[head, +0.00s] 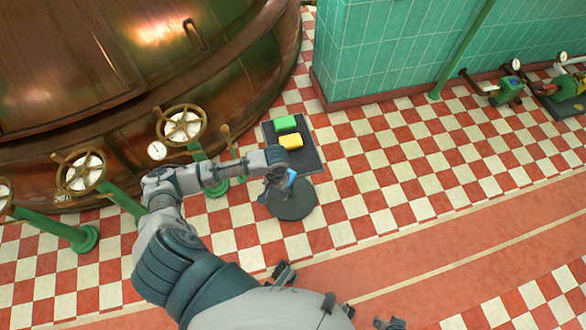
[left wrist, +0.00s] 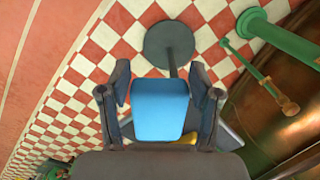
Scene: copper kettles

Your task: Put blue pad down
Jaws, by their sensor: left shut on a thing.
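The blue pad (left wrist: 160,103) is held between the two fingers of my left gripper (left wrist: 160,100) in the left wrist view. In the head view a small part of the blue pad (head: 291,177) shows at my left gripper (head: 278,182); the rest is hidden by it. The gripper appears just in front of a dark rectangular tray (head: 307,160). A green pad (head: 286,124) and a yellow pad (head: 290,142) lie on that tray. Dark finger-like parts (head: 390,323) at the bottom edge may be my right gripper; its state is unclear.
A round dark base (head: 292,203) with a post stands below the tray. A large copper kettle (head: 90,70) with brass handwheels (head: 182,126) is at the left. A green tiled block (head: 390,50) stands behind.

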